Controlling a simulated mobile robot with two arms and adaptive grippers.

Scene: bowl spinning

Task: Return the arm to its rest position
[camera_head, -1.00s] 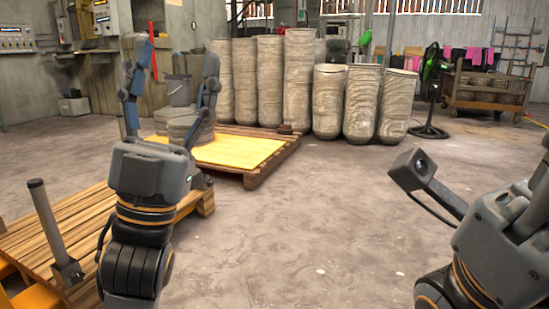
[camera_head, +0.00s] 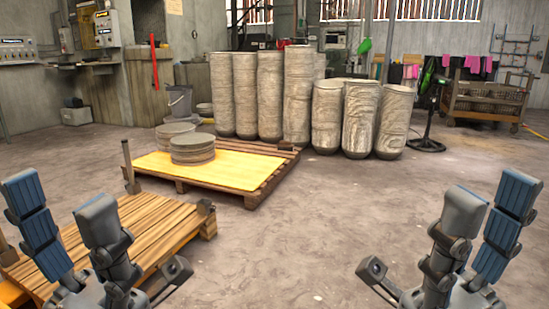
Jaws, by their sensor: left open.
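My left gripper (camera_head: 66,215) is at the lower left, in front of a slatted wooden pallet. Its two fingers stand apart with nothing between them, so it is open. My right gripper (camera_head: 484,222) is at the lower right over bare floor. Its fingers also stand apart and hold nothing. The palms of both grippers run down to the bottom edge of the picture, and most of both arms is hidden below it.
The slatted pallet (camera_head: 165,222) lies close by at left. Beyond it, a pallet with a yellow board (camera_head: 225,172) carries round stacks (camera_head: 193,149). Tall pale stacks (camera_head: 297,97) stand behind. A green fan (camera_head: 427,100) stands at right. The central floor is clear.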

